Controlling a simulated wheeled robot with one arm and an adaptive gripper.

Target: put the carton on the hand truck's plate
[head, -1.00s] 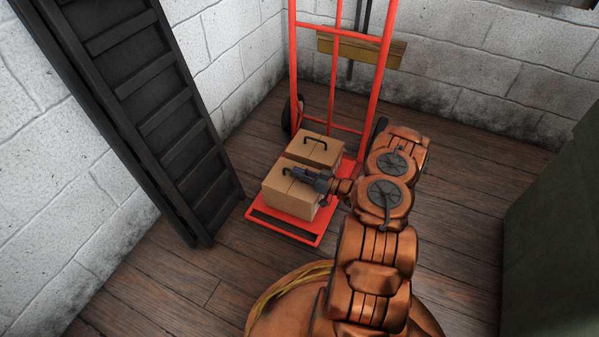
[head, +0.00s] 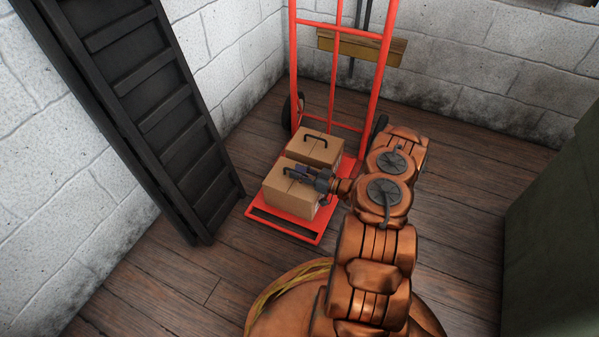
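The red hand truck (head: 375,75) stands upright near the wall corner. Its plate (head: 314,233) lies low over the floor. Two brown cartons are side by side over the plate. The rear carton (head: 326,151) has a dark handle on top. The front carton (head: 290,203) is just below my gripper (head: 290,174), which is at its top, around where a handle would be. The fingers cover that handle, and they are too small to show whether they are shut on it. I cannot tell whether the front carton's underside touches the plate.
A dark ladder-like frame (head: 150,100) leans on the left wall, close to the plate. A dark green block (head: 555,230) stands at the right. Bare wooden floor (head: 190,280) lies at the front left and right of the truck.

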